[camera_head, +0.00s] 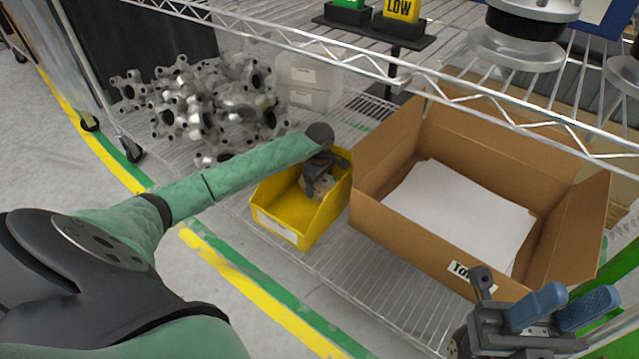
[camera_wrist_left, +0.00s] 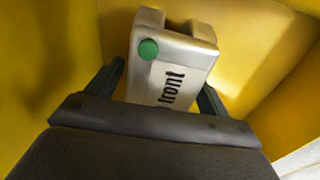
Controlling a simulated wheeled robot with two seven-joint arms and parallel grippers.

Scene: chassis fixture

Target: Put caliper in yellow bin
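The yellow bin (camera_head: 285,222) stands on the wire shelf, left of the cardboard box. My left gripper (camera_head: 318,186) reaches down into it; it also shows in the left wrist view (camera_wrist_left: 165,85). A pale grey caliper (camera_wrist_left: 172,65) with a green dot and the word "front" lies in the bin between the left fingers. Yellow shows between the left-hand finger and the caliper, so the gripper looks open around it. In the head view the caliper is mostly hidden by the gripper. My right gripper (camera_head: 565,308) is at the bottom right, its blue fingers apart and empty.
A cardboard box (camera_head: 400,190) with white sheets stands right beside the bin. Several metal knuckle-like parts (camera_head: 195,105) lie on the shelf to the left. Clear containers (camera_head: 308,80) stand behind. An upper wire shelf edge (camera_head: 330,52) crosses above the bin.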

